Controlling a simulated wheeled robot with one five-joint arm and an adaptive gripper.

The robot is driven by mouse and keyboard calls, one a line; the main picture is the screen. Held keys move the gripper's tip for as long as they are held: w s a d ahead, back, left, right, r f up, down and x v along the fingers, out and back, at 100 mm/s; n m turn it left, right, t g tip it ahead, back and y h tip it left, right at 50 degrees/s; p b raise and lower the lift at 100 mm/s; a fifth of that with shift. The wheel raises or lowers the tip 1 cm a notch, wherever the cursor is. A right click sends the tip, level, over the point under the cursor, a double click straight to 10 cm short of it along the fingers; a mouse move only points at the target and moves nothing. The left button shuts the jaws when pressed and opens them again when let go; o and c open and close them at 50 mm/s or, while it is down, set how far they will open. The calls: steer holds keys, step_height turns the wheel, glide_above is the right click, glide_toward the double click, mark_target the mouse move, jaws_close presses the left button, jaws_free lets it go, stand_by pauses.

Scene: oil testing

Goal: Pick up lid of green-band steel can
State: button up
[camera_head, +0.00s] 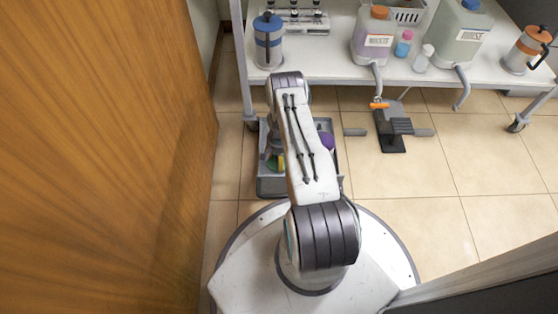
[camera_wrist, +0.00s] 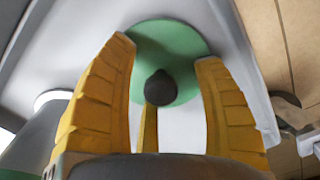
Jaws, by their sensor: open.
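A round green lid with a black knob (camera_wrist: 160,88) shows in the wrist view, lying on a pale grey surface. My gripper (camera_wrist: 166,52) is open, with one yellow finger on each side of the knob; I cannot tell whether either touches the lid. A thin yellow part of the gripper shows below the knob. In the head view my arm hides the gripper and most of what lies beneath it. A green piece (camera_head: 275,163) shows in the grey tray beside my arm; I cannot tell if it is the lid.
The grey tray (camera_head: 271,188) sits in front of my base. Behind it, a white shelf (camera_head: 335,66) bears a blue-band can (camera_head: 268,42), an orange-band can (camera_head: 524,50) and waste and rinse jugs. A wooden panel (camera_head: 100,160) stands close on the left.

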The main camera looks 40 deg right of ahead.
steer(key=shift+s+f, duration=0.1)
steer(key=shift+s, duration=0.05)
jaws_close()
stand_by(0.5)
